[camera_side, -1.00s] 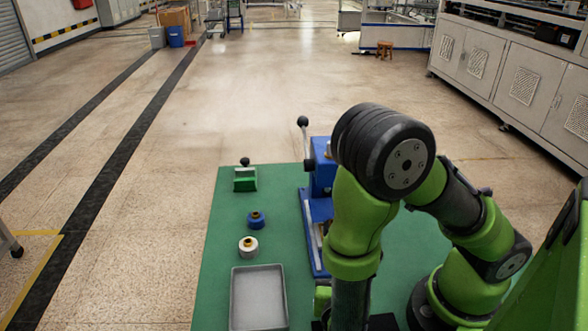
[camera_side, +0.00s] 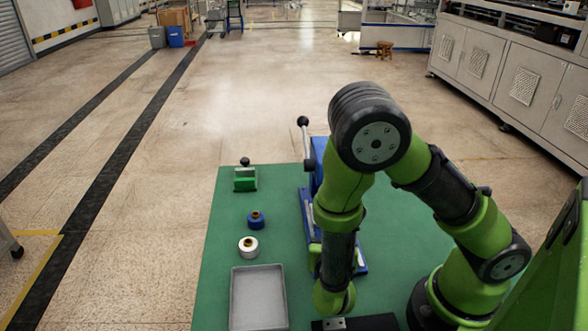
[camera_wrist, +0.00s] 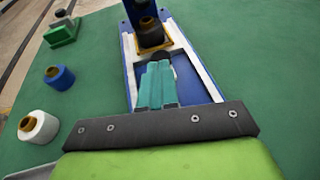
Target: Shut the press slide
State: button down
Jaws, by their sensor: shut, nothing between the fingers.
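The blue press (camera_side: 305,215) stands on the green mat, partly hidden behind my arm in the side view. In the wrist view, its blue base (camera_wrist: 134,77) has two pale rails (camera_wrist: 196,68). Between the rails, a yellow-edged slide plate (camera_wrist: 167,43) with a dark round part (camera_wrist: 150,30) on it is at the far end, by the press's upright. A dark knob shows just beyond my fingertips. My gripper (camera_wrist: 159,66) has its teal fingers together and empty, over the near part of the track between the rails. Whether the fingertips touch the knob cannot be told. The side view hides the fingers.
A green block with a black knob (camera_side: 245,181), a blue spool (camera_side: 256,221), a white spool (camera_side: 248,249) and a grey tray (camera_side: 234,297) stand left of the press. The mat (camera_side: 221,235) between them and the press is clear. The press's ball-ended lever (camera_side: 303,122) sticks up.

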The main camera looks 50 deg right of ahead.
jog(key=shift+w+d, duration=0.8)
jog(key=shift+a, duration=0.1)
